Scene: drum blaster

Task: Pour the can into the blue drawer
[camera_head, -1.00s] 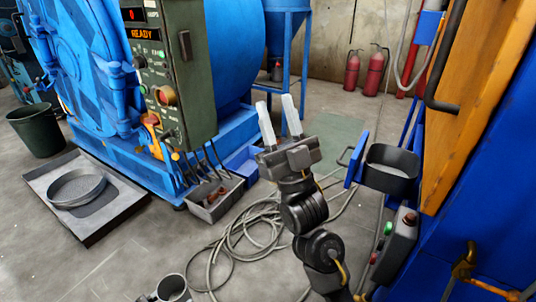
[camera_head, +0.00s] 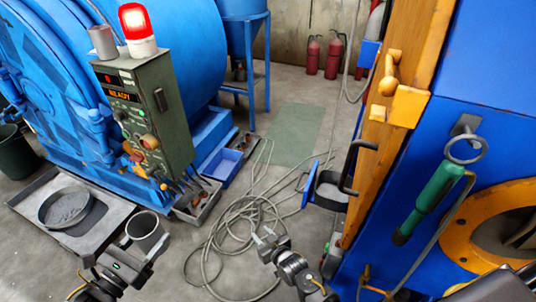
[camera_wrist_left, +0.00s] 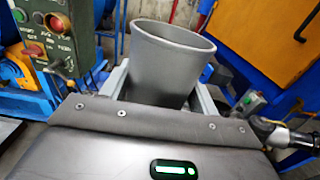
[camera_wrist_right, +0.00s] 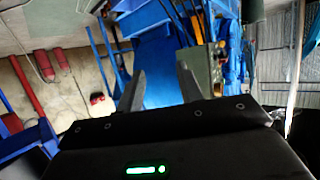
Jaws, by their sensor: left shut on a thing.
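A grey metal can (camera_head: 147,232) with an open top is held near upright by my left gripper (camera_head: 140,250), left of centre in the head view. The can (camera_wrist_left: 170,65) also fills the middle of the left wrist view, between the gripper's fingers. Its contents are hidden. A drawer with a blue front plate (camera_head: 309,184) and a grey tray (camera_head: 331,194) sticks out from the blue and orange machine at right. My left gripper is well to its left. My right gripper (camera_head: 264,238) is open and empty, below and left of the drawer.
A green control box (camera_head: 150,118) with a lit red lamp (camera_head: 136,22) stands before a blue drum (camera_head: 185,45). A blue bin (camera_head: 222,167), a floor tray with a round pan (camera_head: 66,207) and coiled cable (camera_head: 235,215) lie on the floor. A black handle (camera_head: 351,165) rises beside the drawer.

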